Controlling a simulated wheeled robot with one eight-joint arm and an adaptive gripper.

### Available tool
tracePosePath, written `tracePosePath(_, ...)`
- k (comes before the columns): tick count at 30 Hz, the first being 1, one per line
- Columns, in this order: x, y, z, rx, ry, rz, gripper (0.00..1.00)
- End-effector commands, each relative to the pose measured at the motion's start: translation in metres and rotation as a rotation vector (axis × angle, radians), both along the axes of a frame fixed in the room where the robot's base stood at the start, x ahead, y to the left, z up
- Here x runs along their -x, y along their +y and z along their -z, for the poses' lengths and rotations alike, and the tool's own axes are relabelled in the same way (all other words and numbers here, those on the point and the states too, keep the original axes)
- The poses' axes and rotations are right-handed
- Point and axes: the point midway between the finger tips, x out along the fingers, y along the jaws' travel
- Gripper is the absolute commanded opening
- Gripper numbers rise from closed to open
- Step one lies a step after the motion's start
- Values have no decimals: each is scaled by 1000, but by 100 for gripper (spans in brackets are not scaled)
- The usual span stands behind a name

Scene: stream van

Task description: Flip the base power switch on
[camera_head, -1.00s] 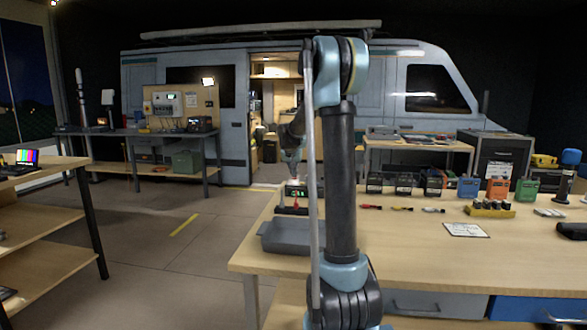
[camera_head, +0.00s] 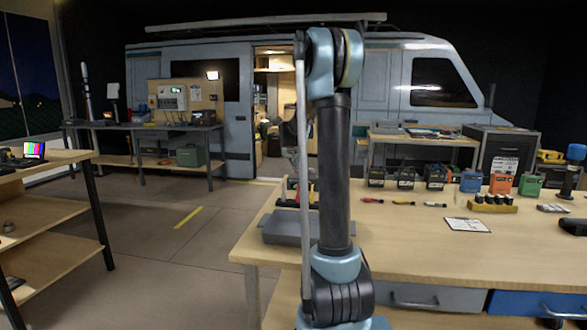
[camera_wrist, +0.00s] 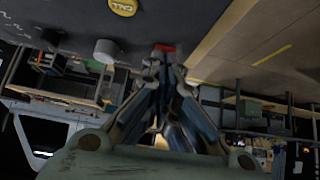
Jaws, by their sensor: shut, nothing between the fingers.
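In the wrist view, a small red switch (camera_wrist: 165,47) sits on a dark panel (camera_wrist: 70,22) at the top. My gripper (camera_wrist: 166,66) is shut and empty, its fingertips very close to the red switch; I cannot tell whether they touch it. A grey knob (camera_wrist: 105,50) and a yellow button (camera_wrist: 123,7) are on the same panel. Which way the switch is set cannot be told.
The wooden table (camera_head: 420,245) holds a grey tray (camera_head: 284,227), a white card (camera_head: 467,225), several dark battery-like blocks (camera_head: 405,178) and a yellow holder (camera_head: 493,204). A shelf bench (camera_head: 50,235) stands at left. Floor (camera_head: 190,255) between them is clear.

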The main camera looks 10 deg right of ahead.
Motion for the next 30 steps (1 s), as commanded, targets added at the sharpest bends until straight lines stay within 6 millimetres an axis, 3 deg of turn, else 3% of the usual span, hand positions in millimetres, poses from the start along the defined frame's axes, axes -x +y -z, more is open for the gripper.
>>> tracePosePath(24, -14, -5, -6, 0, 1, 0, 0)
tracePosePath(30, -13, -5, -23, 0, 1, 1, 0)
